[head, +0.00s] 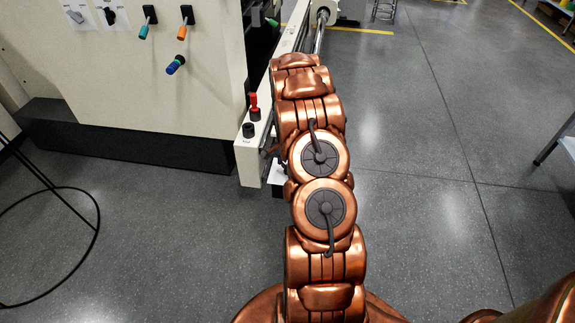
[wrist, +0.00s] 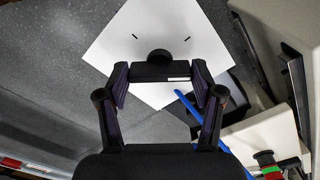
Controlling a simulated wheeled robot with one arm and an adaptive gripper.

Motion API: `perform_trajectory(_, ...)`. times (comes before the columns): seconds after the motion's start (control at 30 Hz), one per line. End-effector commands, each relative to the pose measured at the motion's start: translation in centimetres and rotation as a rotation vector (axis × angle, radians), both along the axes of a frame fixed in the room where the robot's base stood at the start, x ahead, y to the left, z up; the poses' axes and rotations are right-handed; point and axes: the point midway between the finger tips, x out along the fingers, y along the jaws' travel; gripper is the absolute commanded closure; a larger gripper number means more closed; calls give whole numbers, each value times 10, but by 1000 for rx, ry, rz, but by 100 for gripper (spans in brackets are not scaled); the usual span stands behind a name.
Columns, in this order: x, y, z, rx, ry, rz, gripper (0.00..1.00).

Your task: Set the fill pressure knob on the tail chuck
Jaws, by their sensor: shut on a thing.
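A dark knob (wrist: 158,71) shows in the wrist view, with a wide grip bar, a rounded part behind it and a short white mark on its right half. It stands before a white plate (wrist: 205,50) with two short black tick marks. My gripper (wrist: 159,78) is shut on the knob, one finger at each end of the bar. The white mark lies off both ticks. In the head view my arm hides my gripper and the knob. I cannot read any label or scale value.
A beige machine cabinet (head: 165,90) stands at the left, with several coloured handles. A red lever (head: 254,104) and a black knob (head: 248,130) sit on the rail's near end. A blue strip (wrist: 187,103) passes near the right finger. The floor (head: 430,190) at right is clear.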

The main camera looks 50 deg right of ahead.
Motion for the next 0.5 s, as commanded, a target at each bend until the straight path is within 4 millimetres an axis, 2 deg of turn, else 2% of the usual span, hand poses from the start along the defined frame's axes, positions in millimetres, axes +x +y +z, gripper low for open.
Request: perform_trajectory(0.5, 1, 0, 1, 0, -3, -486, 68)
